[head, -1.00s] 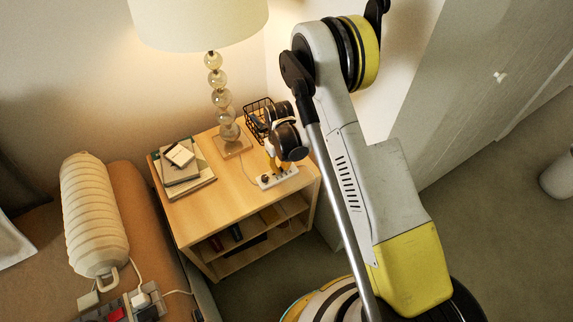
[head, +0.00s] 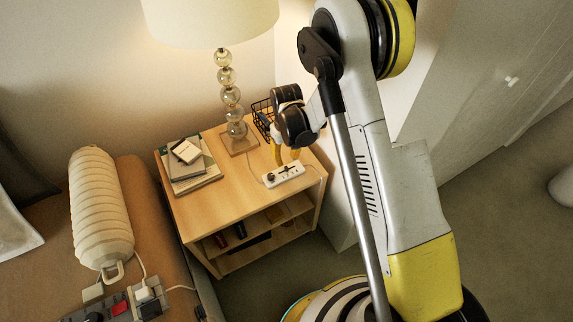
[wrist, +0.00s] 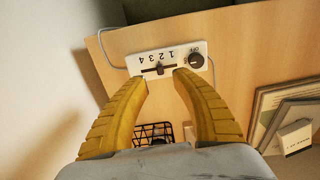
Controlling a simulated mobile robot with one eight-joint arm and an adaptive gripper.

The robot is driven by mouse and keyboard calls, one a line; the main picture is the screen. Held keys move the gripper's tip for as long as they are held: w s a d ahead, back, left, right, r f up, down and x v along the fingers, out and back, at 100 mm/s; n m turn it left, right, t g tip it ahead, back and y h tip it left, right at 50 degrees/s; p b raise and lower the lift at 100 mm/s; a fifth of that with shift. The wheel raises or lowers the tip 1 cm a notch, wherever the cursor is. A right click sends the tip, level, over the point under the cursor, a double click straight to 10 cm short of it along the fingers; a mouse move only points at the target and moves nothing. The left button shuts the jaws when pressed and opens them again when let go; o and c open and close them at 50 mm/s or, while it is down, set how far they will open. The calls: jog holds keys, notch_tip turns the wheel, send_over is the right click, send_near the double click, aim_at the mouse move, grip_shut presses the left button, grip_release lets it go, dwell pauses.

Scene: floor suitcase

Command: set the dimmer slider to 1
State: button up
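The dimmer panel (head: 284,176) is a white strip with a round black knob near the front right of the wooden nightstand top. In the wrist view the panel (wrist: 168,62) shows upside-down numbers 1 to 4 beside a dark slot. The slider handle (wrist: 160,68) stands around the 2, though the exact mark is hard to tell. The round knob (wrist: 196,60) is to the right of the 1 end. My gripper (wrist: 160,82) is open, its yellow fingertips apart on either side of the slider handle and empty. In the head view my gripper (head: 287,157) hangs just above the panel.
The lamp (head: 232,110) stands behind the panel on the nightstand (head: 222,205). Stacked books (head: 188,163) lie at the left. A black wire basket (head: 262,118) is behind my gripper. A wall is close on the right. The nightstand's front middle is clear.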

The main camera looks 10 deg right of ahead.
aim_at(287, 168)
notch_tip(287, 168, up, 6)
jog(key=shift+r, duration=0.25)
jog(key=shift+o, duration=0.6)
notch_tip(287, 168, down, 12)
jog(key=m, duration=1.8)
